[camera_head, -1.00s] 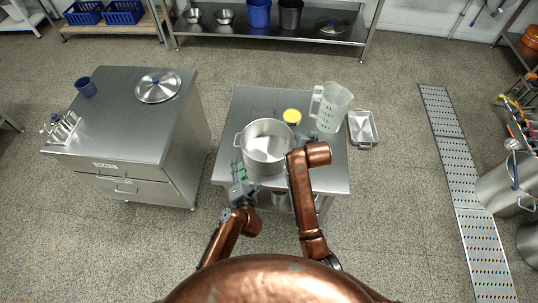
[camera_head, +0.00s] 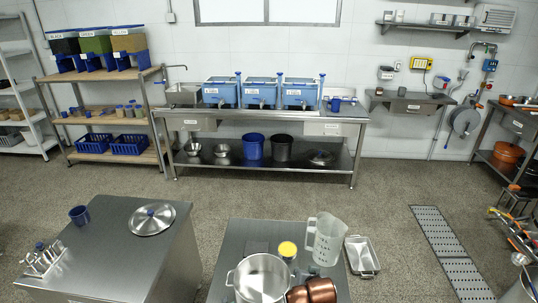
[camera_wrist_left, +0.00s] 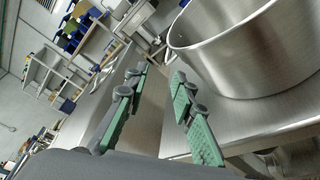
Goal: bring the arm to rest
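My left gripper (camera_wrist_left: 155,110) shows in the left wrist view with its two green-padded fingers apart and nothing between them. It is beside a steel pot (camera_wrist_left: 245,50), close to the pot's wall; I cannot tell if it touches. In the head view the pot (camera_head: 262,278) stands on the steel table (camera_head: 240,236), and my left gripper is out of view. My right gripper is not in view.
On the same table are a clear measuring jug (camera_head: 326,240) and a yellow-lidded jar (camera_head: 287,250). A steel tray (camera_head: 362,256) is at its right. Open floor lies behind both.

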